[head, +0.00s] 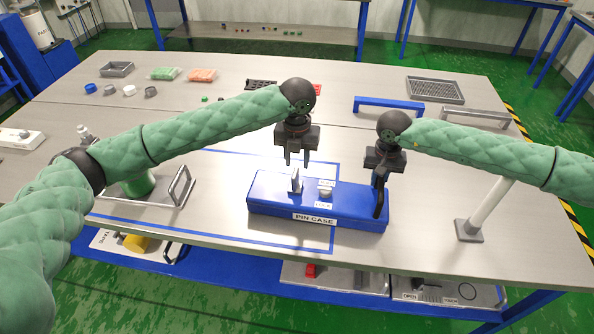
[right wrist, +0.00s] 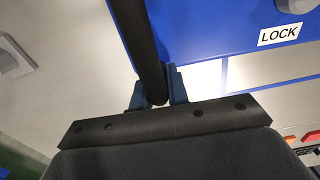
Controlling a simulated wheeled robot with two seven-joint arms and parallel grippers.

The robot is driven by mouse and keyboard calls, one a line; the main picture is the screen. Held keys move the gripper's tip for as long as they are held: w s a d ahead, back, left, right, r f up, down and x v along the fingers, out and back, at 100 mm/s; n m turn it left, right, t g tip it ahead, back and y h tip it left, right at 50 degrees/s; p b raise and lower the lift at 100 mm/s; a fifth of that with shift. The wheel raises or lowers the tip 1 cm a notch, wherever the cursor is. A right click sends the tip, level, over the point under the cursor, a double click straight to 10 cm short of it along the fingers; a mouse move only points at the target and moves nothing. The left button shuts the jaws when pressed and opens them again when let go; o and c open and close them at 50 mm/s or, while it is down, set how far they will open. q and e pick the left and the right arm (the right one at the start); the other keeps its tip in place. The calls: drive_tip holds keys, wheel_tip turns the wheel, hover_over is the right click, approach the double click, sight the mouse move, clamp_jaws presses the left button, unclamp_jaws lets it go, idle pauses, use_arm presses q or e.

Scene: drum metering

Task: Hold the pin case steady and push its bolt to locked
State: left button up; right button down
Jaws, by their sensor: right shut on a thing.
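The blue pin case (head: 270,203) lies on the table, with a PIN CASE label on its front. On its top are an upright grey tab (head: 296,182) and a small light-grey piece (head: 325,191) between two white labels; I cannot tell which is the bolt. The near label reads LOCK, also in the right wrist view (right wrist: 279,36). My right gripper (head: 381,182) is shut on the black handle (right wrist: 146,50) at the case's right end. My left gripper (head: 297,162) is open and empty, pointing down just above the grey tab.
Blue tape lines mark the table around the case. A grey holder (head: 180,190) with a green item stands left. A white post on a grey base (head: 469,231) stands right. A blue bracket (head: 389,105) and a mesh tray (head: 435,90) lie behind.

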sight(297, 172)
use_arm(q)
drive_tip(key=shift+r, duration=2)
use_arm(e)
drive_tip(key=c, duration=1.3)
unclamp_jaws()
